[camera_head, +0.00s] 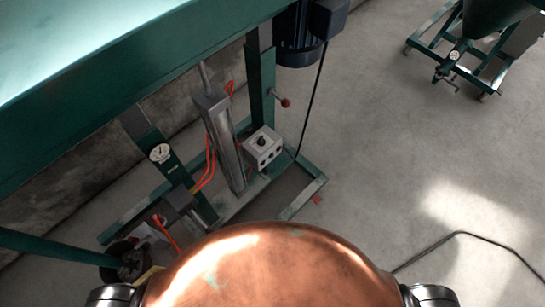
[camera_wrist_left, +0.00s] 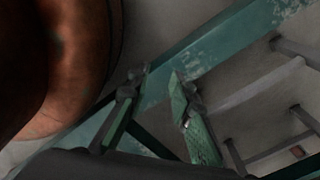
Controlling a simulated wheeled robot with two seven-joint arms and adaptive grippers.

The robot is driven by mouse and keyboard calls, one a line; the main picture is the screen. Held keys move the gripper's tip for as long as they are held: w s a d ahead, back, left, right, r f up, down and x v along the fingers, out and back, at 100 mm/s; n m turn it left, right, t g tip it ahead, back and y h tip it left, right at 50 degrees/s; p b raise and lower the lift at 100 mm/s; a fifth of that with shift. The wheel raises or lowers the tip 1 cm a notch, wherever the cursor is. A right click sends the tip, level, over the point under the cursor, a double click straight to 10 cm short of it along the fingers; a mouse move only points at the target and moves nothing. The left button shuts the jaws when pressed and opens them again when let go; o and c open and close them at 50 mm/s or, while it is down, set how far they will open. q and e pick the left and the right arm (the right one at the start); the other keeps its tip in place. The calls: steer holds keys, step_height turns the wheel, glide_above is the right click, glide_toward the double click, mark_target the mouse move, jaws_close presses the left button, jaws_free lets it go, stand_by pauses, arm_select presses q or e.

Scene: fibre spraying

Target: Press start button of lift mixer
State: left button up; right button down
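The lift mixer is a green steel frame (camera_head: 262,85) in the head view. On its base sits a small light-grey control box (camera_head: 251,151) with a black knob (camera_head: 262,142) on top and small round dark controls on its side. Which control is the start button cannot be told. In the left wrist view my left gripper (camera_wrist_left: 158,82) has its two green-and-grey fingers apart with nothing between them. A green beam (camera_wrist_left: 225,40) passes behind the fingers. My left gripper does not show in the head view. My right gripper is in neither view.
A red-knobbed lever (camera_head: 285,102) and a grey cylinder (camera_head: 224,145) with orange hoses stand near the box. A large green beam (camera_head: 90,85) crosses the upper left. Another green machine (camera_head: 500,15) stands far right. A black cable (camera_head: 462,234) lies on otherwise clear floor.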

arm_select(q)
steer(key=shift+s, duration=0.9)
jaws_close()
steer(key=shift+w+d, duration=0.1)
steer(key=shift+w, duration=0.2)
